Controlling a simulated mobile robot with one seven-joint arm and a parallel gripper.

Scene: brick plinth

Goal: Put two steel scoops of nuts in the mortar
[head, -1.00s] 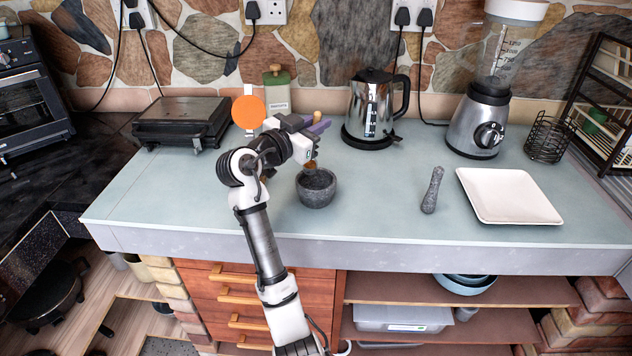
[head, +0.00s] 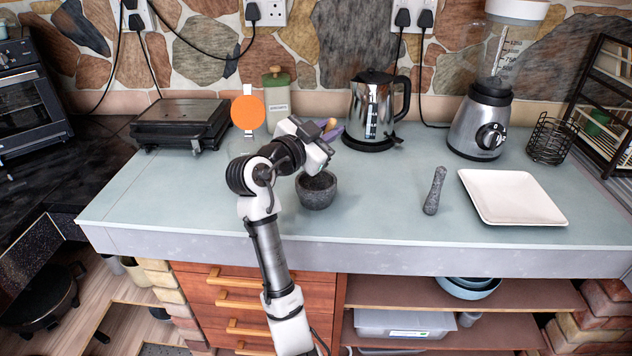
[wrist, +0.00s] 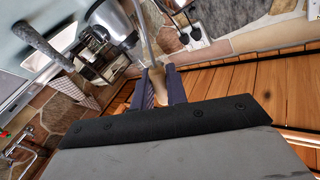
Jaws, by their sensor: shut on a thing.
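The dark grey stone mortar (head: 316,194) stands on the counter near its front, left of centre. My gripper (head: 332,133) is above and just behind it, shut on the steel scoop. The scoop's pale wooden handle end (head: 331,124) shows past the fingers in the head view. In the wrist view the handle (wrist: 159,84) sits between my purple fingers (wrist: 160,88), with a thin stem (wrist: 147,40) beyond. I cannot make out the scoop's bowl or whether it holds nuts. The mortar's inside looks dark, and my gripper partly covers its rim, so its contents cannot be told.
A steel kettle (head: 376,108) stands close behind my gripper. An orange disc (head: 247,112) and a green-lidded jar (head: 278,108) are behind to the left. A pestle (head: 434,190) and white plate (head: 512,197) lie right. The counter between mortar and pestle is clear.

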